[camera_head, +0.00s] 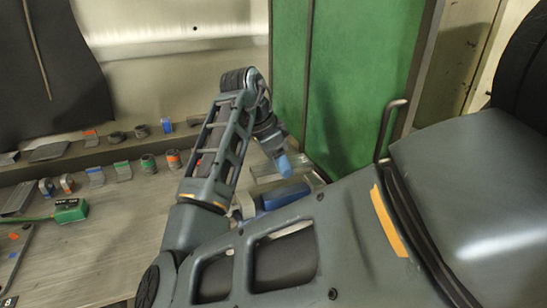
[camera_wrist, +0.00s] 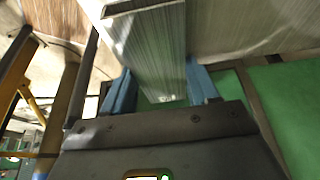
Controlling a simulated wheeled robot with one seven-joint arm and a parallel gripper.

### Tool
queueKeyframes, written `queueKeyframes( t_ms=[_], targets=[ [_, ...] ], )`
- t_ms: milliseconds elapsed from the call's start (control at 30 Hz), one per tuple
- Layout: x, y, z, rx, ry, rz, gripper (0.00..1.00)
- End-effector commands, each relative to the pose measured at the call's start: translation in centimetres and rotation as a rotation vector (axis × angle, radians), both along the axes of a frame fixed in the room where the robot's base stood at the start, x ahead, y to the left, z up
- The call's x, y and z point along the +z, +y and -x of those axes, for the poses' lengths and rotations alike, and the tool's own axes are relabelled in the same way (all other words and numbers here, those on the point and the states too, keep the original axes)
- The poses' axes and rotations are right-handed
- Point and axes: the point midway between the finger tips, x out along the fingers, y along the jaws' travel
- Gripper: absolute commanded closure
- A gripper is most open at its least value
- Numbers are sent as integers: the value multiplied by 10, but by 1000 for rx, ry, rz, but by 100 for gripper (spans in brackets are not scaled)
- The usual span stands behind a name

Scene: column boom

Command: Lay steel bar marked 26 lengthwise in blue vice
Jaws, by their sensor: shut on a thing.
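My gripper (camera_wrist: 160,90) has its two blue fingers on either side of a bright steel bar (camera_wrist: 150,50) and is shut on it. The bar runs away from the palm in the wrist view, and no number is readable on it. In the head view my gripper (camera_head: 284,166) points down just above the blue vice (camera_head: 284,195) at the bench's right end. My arm hides part of the vice. Pale metal shows around the fingertips there, but I cannot tell whether the bar touches the vice jaws.
A green panel (camera_head: 345,75) stands close behind and right of the vice. A green box-like tool (camera_head: 70,210) lies on the bench (camera_head: 120,225) at left. Several small coloured clamps and metal rings line the bench's back. The middle of the bench is mostly clear.

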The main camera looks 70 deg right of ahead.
Motion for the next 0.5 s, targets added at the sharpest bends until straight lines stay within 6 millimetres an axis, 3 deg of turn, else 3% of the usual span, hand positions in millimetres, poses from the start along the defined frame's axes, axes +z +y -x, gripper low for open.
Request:
queueKeyframes(
  t_ms=[500],
  targets=[
    [-31,0,0,1,0,0,93]
  ],
)
